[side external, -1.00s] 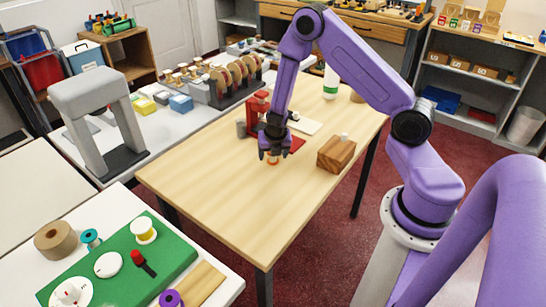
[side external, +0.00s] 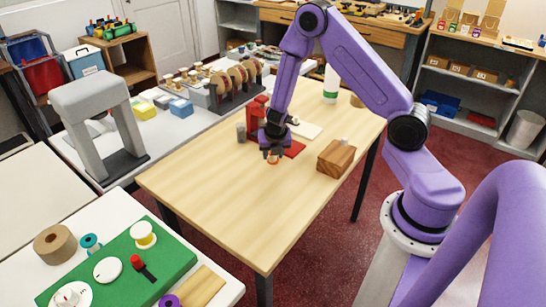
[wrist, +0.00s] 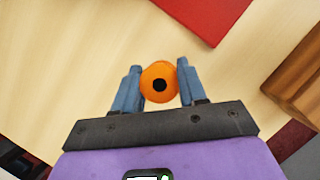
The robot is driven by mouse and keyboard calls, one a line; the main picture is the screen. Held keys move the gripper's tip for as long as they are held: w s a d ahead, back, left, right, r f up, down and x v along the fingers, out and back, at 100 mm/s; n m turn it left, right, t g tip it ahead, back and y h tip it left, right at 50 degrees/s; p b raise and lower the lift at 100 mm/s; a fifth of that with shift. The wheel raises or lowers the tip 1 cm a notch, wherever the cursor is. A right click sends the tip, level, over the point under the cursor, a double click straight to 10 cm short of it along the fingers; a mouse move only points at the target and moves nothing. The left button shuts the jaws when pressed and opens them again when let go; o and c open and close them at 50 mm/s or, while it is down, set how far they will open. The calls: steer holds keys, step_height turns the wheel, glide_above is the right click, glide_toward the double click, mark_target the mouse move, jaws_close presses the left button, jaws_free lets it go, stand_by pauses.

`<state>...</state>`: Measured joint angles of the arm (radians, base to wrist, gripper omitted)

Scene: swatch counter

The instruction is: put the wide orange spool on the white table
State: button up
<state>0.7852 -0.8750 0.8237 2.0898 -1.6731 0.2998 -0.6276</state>
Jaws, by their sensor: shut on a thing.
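The orange spool (side external: 273,160) stands on the light wooden table (side external: 215,195), in the middle of the side view. My gripper (side external: 272,152) points down over it and is shut on it. In the wrist view, the orange spool (wrist: 158,70), with its dark centre hole, sits between the two blue-grey fingers of my gripper (wrist: 157,86). I cannot tell whether the spool is clear of the wood. A white table (side external: 105,207) is at the lower left, with a green mat (side external: 165,258) on it. Another white table (side external: 185,132) stands behind the wooden one.
A wooden block (side external: 336,158) is right of my gripper. A grey arch (side external: 85,95) stands on the back white table. The wooden table's front is clear.

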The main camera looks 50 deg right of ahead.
steer(key=s+a+r, duration=0.3)
steer(key=s+r, duration=0.8)
steer(key=s, duration=0.2)
steer(key=w+a+m+g+y, duration=0.1)
steer(key=a+m+g, duration=0.3)
steer(key=m, duration=0.9)
steer(key=w+a+m+g+y, duration=0.2)
steer(key=a+m, duration=0.3)
steer(key=m, duration=0.9)
steer(key=shift+w+g, duration=0.8)
steer(key=shift+g, duration=0.1)
